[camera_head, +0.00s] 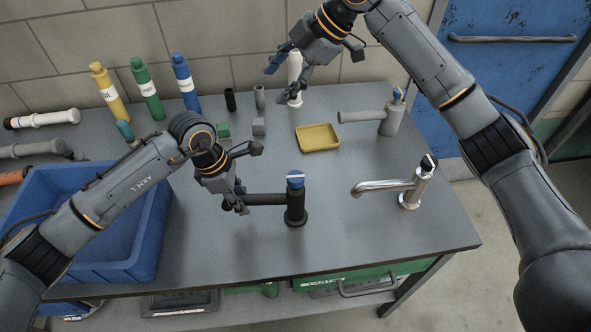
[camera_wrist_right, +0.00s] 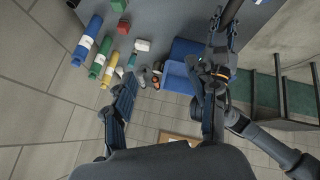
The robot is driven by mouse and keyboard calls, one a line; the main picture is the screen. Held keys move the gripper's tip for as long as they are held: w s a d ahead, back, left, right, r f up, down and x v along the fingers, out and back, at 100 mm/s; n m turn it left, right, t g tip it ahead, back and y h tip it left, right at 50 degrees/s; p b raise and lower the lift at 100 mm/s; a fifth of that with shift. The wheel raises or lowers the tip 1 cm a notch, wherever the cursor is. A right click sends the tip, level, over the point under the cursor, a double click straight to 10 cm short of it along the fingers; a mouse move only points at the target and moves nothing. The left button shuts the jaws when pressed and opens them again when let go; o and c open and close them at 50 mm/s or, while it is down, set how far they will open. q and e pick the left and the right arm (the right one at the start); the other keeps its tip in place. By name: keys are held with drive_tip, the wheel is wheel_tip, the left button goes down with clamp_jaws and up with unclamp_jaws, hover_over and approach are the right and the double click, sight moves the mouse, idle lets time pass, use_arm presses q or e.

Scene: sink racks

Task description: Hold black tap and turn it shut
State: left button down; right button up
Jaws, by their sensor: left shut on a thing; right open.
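The black tap (camera_head: 295,206) stands upright near the front middle of the grey table, with a blue knob (camera_head: 295,180) on top. Its spout (camera_head: 266,199) points left. My left gripper (camera_head: 238,204) is shut on the outer end of that spout, left of the tap body. The exact finger contact is partly hidden by the gripper. My right gripper (camera_head: 290,68) is open and empty, high over the back of the table, well away from the black tap. Its spread fingers also show in the right wrist view (camera_wrist_right: 165,105).
A chrome tap (camera_head: 411,190) stands right of the black tap, a grey tap (camera_head: 391,118) behind it. A white tap (camera_head: 295,85) is under my right gripper. A yellow tray (camera_head: 318,149) lies mid-table. A blue bin (camera_head: 140,240) is at left; bottles (camera_head: 148,95) stand behind.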

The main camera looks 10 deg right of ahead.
use_arm(q)
drive_tip(key=shift+a, duration=0.1)
use_arm(e)
drive_tip(key=s+f+n+g+h, duration=0.2)
drive_tip(key=s+n+h, duration=0.15)
drive_tip(key=s, duration=0.35)
drive_tip(key=h, duration=0.4)
hover_over(296, 176)
drive_tip(key=f, duration=0.1)
drive_tip(key=shift+n+y, duration=0.25)
drive_tip(key=shift+n, duration=0.1)
wheel_tip(296, 176, down, 12)
drive_tip(key=shift+r, duration=0.1)
drive_tip(key=c, duration=1.2)
drive_tip(key=shift+o, duration=0.2)
